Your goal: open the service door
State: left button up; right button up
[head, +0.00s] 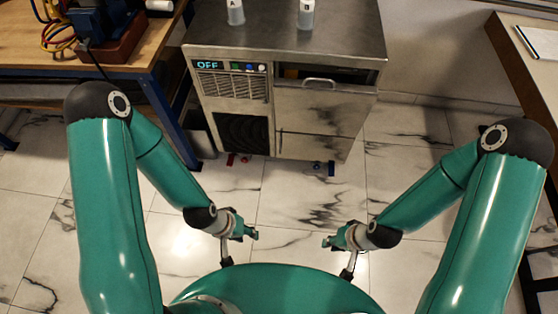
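A steel cabinet (285,45) stands ahead of me. Its right front has an upper panel (318,105) with a bar handle (320,82) near its top edge, and a dark gap shows above that panel. A lower panel (308,147) sits beneath it. I cannot tell which panel is the service door. My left gripper (250,234) and my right gripper (330,241) are low in front of the cabinet, apart from it and touching nothing I can make out. They are too small to show whether their fingers are open or shut.
The cabinet's left front has a display (207,65) reading OFF, buttons, a vent grille and a dark opening (243,133). Bottles A (236,13) and B (306,14) stand on top. A wooden bench (150,50) is left, a table (520,60) right.

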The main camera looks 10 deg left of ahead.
aim_at(288, 145)
jog(key=k, duration=0.95)
jog(key=u, duration=0.35)
jog(key=i, duration=0.7)
jog(key=u, duration=0.8)
jog(key=i, duration=1.4)
jog(key=z, duration=0.7)
